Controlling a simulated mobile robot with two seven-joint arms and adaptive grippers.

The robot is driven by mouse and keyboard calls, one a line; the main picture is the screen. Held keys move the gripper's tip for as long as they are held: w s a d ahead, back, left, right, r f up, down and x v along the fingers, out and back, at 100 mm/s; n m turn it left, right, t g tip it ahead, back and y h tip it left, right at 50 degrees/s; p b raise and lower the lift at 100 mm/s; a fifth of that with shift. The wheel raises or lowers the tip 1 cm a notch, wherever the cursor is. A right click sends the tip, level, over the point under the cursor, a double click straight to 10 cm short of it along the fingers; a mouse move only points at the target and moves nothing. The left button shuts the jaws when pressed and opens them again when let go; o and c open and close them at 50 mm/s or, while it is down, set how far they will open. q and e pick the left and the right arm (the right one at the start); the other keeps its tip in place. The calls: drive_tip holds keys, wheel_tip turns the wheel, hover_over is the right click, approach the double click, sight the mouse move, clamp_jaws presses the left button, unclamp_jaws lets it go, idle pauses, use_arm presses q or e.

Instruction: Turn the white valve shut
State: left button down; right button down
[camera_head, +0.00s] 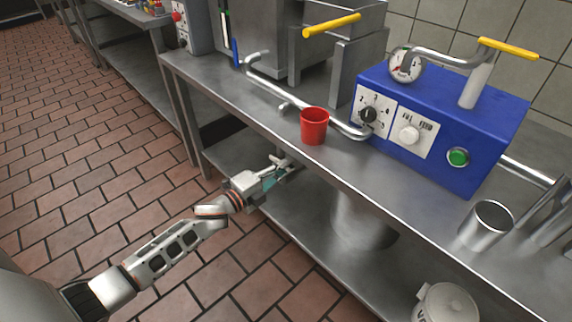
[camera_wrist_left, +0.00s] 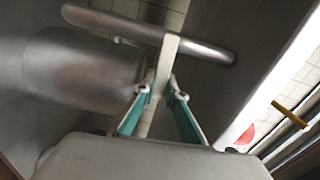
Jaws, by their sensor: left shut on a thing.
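The white valve handle (camera_wrist_left: 166,62) is a flat, pale bar in the left wrist view, running crosswise from a grey pipe (camera_wrist_left: 100,20) down between my fingers. My left gripper (camera_wrist_left: 160,92) is shut on it, with the teal finger pads on both sides. In the head view my left gripper (camera_head: 283,172) is below the front edge of the steel table, and a small pale part of the valve (camera_head: 279,161) shows at its tips. The fingers partly hide the handle's lower end. My right gripper is in neither view.
A red cup (camera_head: 314,126) stands near the edge of the steel table (camera_head: 215,88), above my left gripper. A blue machine (camera_head: 480,115) with knobs and a yellow lever stands to the right. A steel cylinder (camera_head: 362,220) is under the tabletop. Tiled floor lies open at left.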

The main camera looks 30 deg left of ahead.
use_arm(q)
drive_tip(key=shift+f+m, duration=0.25)
drive_tip(key=shift+m, duration=0.05)
idle(0.4)
drive_tip(key=c, duration=2)
unclamp_jaws()
drive_tip(key=shift+c, duration=0.2)
drive_tip(key=shift+s, duration=0.1)
drive_tip(key=v, duration=1.2)
drive_tip(key=shift+r, duration=0.1)
